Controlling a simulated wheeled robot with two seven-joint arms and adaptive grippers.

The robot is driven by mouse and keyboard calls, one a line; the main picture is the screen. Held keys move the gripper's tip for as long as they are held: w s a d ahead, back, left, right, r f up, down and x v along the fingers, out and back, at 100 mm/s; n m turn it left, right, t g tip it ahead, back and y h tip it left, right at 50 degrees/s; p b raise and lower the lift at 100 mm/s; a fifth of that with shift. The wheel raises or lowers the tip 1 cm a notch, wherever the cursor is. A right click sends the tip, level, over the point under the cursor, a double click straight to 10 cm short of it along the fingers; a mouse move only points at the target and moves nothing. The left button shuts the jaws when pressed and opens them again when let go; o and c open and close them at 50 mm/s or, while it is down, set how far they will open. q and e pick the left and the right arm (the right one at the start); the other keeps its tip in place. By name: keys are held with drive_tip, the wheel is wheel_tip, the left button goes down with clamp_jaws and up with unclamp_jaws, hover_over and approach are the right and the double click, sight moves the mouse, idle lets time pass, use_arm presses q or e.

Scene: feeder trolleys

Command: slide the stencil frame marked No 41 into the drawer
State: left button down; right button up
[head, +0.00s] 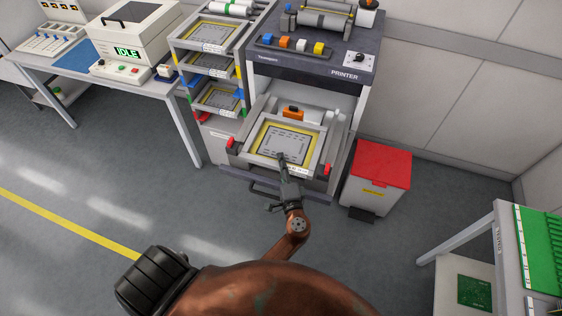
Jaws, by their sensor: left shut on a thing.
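A stencil frame (262,135) with a grey rim, yellow border and silver mesh lies in or over the pulled-out drawer (238,160) below the printer. The white label on its near edge is too small to read, so I cannot confirm No 41. My left gripper (283,162) reaches in from the near side and is shut on the frame's near edge; the fingers hide part of that edge. Red clamps (327,170) stand at both sides of the drawer. I cannot tell how far in the frame sits. My right gripper is not in view.
A rack (191,97) left of the printer holds several other frames. The printer (315,60) stands above the drawer. A red-lidded white bin (380,165) is close on the right. A table with a green board (540,235) stands at far right. The floor at left is clear.

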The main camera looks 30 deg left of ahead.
use_arm(q)
drive_tip(key=shift+w+a+b, duration=0.2)
drive_tip(key=shift+w, duration=0.5)
drive_tip(key=shift+w+a+b, duration=0.15)
drive_tip(key=shift+w, duration=0.5)
idle(0.3)
drive_tip(key=c, duration=1.7)
unclamp_jaws()
drive_tip(key=shift+c, duration=0.2)
drive_tip(key=shift+o, duration=0.3)
drive_tip(key=o, duration=1)
drive_tip(key=shift+s+f, duration=0.1)
drive_tip(key=shift+r, duration=0.2)
drive_tip(key=shift+r+p, duration=0.35)
drive_tip(key=shift+r, duration=0.05)
drive_tip(key=shift+v, duration=4.05)
